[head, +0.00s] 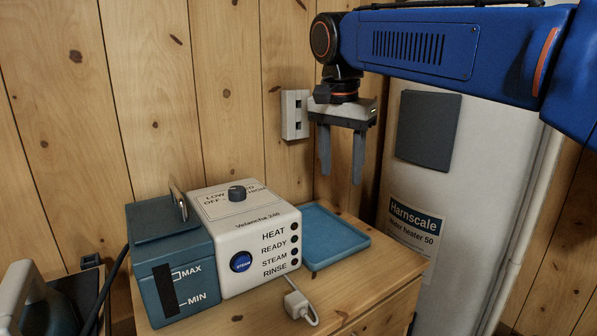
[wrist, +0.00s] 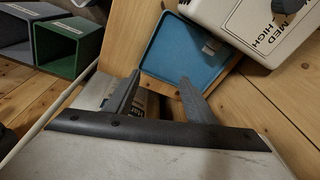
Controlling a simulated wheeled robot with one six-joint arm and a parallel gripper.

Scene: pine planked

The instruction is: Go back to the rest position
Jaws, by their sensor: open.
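My gripper (head: 341,168) hangs from the blue arm at the upper right of the head view, fingers pointing down. It is open, with nothing between its fingers.
A white and teal steam unit (head: 243,231) stands on the wooden cabinet (head: 388,276), its plug (head: 300,308) lying in front. A wall socket (head: 295,114) is left of my gripper. The water heater (head: 415,190) stands at right. Green and grey bins (wrist: 66,45) show in the wrist view.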

